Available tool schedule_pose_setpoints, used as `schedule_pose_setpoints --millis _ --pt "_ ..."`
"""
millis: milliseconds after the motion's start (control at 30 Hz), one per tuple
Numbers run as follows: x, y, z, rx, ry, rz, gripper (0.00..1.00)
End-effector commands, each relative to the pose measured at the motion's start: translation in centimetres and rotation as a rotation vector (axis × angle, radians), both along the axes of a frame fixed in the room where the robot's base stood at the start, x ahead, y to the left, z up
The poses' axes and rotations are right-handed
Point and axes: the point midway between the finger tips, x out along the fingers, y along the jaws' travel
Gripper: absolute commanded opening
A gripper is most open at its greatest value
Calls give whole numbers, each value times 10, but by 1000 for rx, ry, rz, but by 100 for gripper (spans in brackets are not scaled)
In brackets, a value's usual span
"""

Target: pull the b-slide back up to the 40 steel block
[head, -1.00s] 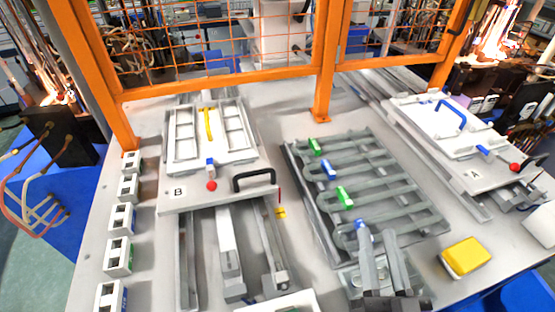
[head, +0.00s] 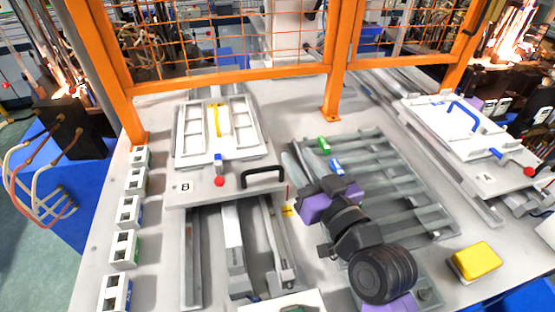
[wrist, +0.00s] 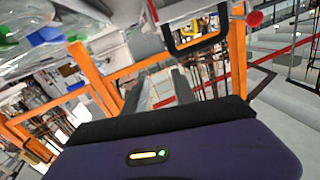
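The B-slide (head: 225,186) is a light grey carriage marked B, with a white framed tray, a red knob (head: 219,181) and a black handle (head: 264,175). It sits on rails at the left. In the wrist view, the tilted black handle (wrist: 196,44) shows beyond my fingers, with a gap between. My gripper (head: 298,160) is right of the handle, over the left edge of the middle rack. Its two grey fingers (wrist: 162,88) look apart and empty. A metal block (head: 285,280) sits near the front of the slide's right rail. I cannot read a 40 on any block.
A grooved rack (head: 405,180) with green and blue markers lies under my arm. Slide A (head: 485,180) and a yellow pad (head: 475,260) are at the right. Several white blocks (head: 128,212) line the left edge. Orange fence posts (head: 335,95) stand behind.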

Motion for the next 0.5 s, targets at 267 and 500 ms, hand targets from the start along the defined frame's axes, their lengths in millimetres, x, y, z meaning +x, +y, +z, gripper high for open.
schedule_pose_setpoints --millis 267,500 --pt "32 65 18 -259 44 316 33" --pt "32 91 29 -557 75 596 33"
